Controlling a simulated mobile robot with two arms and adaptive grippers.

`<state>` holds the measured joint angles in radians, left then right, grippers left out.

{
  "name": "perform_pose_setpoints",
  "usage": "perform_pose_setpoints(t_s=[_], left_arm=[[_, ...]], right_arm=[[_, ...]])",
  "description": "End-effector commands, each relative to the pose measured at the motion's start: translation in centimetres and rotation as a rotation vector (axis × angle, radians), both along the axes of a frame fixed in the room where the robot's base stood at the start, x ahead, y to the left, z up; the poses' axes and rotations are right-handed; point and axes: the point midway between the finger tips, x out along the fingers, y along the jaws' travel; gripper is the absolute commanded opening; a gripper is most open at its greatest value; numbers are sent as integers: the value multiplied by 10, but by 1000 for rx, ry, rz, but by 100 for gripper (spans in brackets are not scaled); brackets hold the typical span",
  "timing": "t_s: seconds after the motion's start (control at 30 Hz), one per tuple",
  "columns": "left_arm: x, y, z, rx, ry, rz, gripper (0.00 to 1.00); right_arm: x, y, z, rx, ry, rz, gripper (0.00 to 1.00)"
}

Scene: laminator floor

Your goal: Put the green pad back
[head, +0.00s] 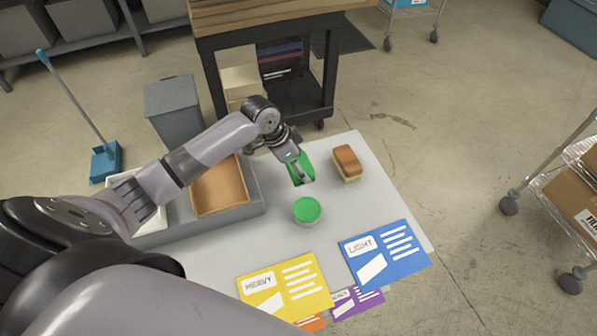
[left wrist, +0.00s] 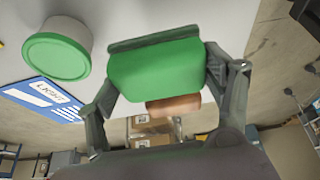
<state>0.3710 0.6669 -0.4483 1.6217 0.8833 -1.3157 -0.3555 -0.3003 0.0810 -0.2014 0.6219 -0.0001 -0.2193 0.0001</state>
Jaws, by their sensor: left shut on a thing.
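My left gripper (head: 299,168) is shut on the green pad (head: 301,164), held over the white table near its far edge. In the left wrist view the green pad (left wrist: 155,70) fills the space between the two fingers. A tub with a green lid (head: 307,209) stands just in front of the pad, apart from it; it also shows in the left wrist view (left wrist: 57,54). A brown-topped block with a pale base (head: 346,163) sits to the right of the gripper. My right gripper is not in view.
The white table (head: 392,190) holds a grey tray (head: 253,196) with a brown-lined compartment (head: 219,187) at left. A yellow HEAVY card (head: 285,286), a blue LIGHT card (head: 386,255) and a purple card (head: 356,301) lie at the front. A wooden-topped cart (head: 255,17) stands behind.

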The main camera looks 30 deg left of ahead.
Motion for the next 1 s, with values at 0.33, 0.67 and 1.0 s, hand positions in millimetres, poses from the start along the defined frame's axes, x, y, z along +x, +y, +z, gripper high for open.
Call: perform_pose_setpoints(t_s=[0.33,0.67,1.0], left_arm=[[0,0,-41,-2,3,2,52],[0,0,-52,0,-1,1,52],[0,0,-53,0,-1,1,90]], right_arm=[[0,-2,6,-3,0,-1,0],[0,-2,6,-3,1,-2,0],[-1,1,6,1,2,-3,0]])
